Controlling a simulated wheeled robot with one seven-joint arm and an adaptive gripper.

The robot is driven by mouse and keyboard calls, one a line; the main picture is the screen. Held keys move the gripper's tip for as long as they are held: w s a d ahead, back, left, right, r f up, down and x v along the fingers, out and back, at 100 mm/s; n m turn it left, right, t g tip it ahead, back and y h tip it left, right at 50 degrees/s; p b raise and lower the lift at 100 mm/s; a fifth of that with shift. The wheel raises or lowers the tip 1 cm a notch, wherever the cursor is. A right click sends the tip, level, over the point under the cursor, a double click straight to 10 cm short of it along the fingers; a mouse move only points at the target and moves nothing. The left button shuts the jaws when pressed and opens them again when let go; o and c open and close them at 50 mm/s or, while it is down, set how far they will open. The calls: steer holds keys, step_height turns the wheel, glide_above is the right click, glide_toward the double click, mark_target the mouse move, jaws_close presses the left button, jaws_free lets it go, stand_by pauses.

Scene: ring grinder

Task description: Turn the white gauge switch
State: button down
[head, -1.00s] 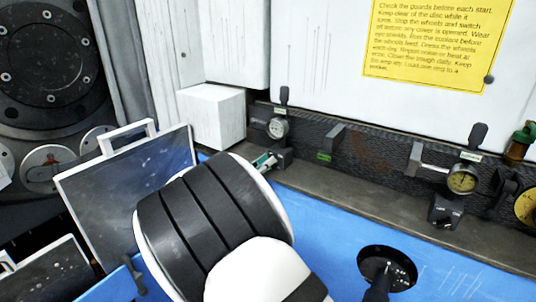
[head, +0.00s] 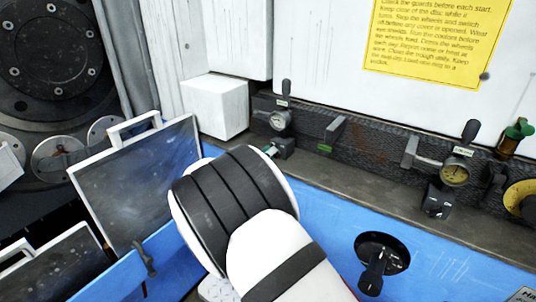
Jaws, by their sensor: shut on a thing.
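The white-faced gauge (head: 281,119) is on the dark rail at the back, left of the middle, with a small black lever above it. Under it is a small dark switch box (head: 286,148), its left part close to the edge of my wrist in the picture. A small green and silver piece (head: 270,151) shows beside the box; I cannot tell what it belongs to. My thick striped wrist covers the area in front and below. My gripper is hidden behind it, so its fingers and any contact with the switch do not show.
A yellow-faced gauge (head: 454,174) with its own switch box (head: 438,201) is further right. A black knob (head: 376,268) is in the blue panel (head: 335,237). A white block (head: 215,106) and a framed dark plate (head: 138,182) stand at left. A yellow notice (head: 424,40) hangs above.

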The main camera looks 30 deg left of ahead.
steer(key=c, duration=1.7)
jaws_free()
steer(key=shift+f, duration=0.15)
steer(key=m+b, duration=0.3)
steer(key=b, duration=0.2)
steer(key=shift+d+m, duration=0.1)
steer(key=shift+m, duration=0.2)
steer(key=m+b, duration=0.2)
steer(key=b, duration=0.4)
steer(key=shift+d+m+b, duration=0.2)
steer(key=shift+m+b, duration=0.2)
steer(key=m+b, duration=0.1)
steer(key=b, duration=0.1)
steer(key=shift+b, duration=0.35)
